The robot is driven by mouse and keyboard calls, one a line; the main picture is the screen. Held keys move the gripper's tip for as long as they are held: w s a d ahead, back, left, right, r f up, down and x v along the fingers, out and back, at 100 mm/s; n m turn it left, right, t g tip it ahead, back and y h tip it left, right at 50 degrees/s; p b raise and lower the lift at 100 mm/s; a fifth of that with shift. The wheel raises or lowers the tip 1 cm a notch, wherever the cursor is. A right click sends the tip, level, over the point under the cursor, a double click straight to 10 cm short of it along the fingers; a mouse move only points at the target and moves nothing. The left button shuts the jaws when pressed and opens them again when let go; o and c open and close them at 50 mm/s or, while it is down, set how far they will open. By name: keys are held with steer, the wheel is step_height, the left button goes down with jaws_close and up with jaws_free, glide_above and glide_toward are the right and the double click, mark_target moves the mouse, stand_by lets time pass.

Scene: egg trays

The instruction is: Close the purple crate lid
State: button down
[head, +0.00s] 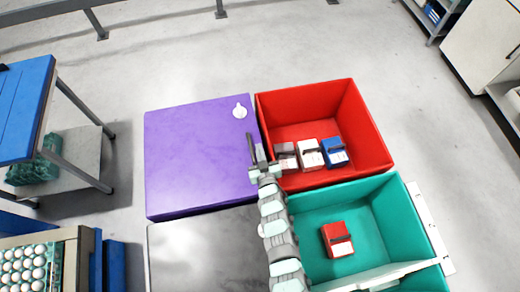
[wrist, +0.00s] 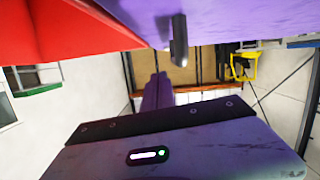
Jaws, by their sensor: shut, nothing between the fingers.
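The purple crate lid (head: 195,150) is a flat purple panel on the crate at the upper left of centre in the head view. It lies level over the crate and no opening shows; I cannot tell whether it is fully seated. A pale knob (head: 240,110) stands near its far right corner. In the wrist view, which appears upside down, the lid (wrist: 240,18) spans the top and the knob (wrist: 180,40) juts from it. My gripper (head: 249,137) is over the lid's right edge, near the knob. Its fingers (wrist: 157,78) are shut and empty, apart from the knob.
A red crate (head: 365,115) with several small boxes stands right of the purple crate. A teal crate (head: 385,215) holding a red box is nearer. A grey metallic surface (head: 205,250) lies in front of the purple crate. A blue-topped table (head: 22,105) stands left.

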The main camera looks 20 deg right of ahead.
step_height(320, 180, up, 5)
steer(key=p, duration=0.3)
steer(key=f+v, duration=0.1)
steer(key=v, duration=0.8)
steer(key=shift+s+b, duration=0.4)
steer(key=shift+s, duration=0.15)
steer(key=shift+r, duration=0.15)
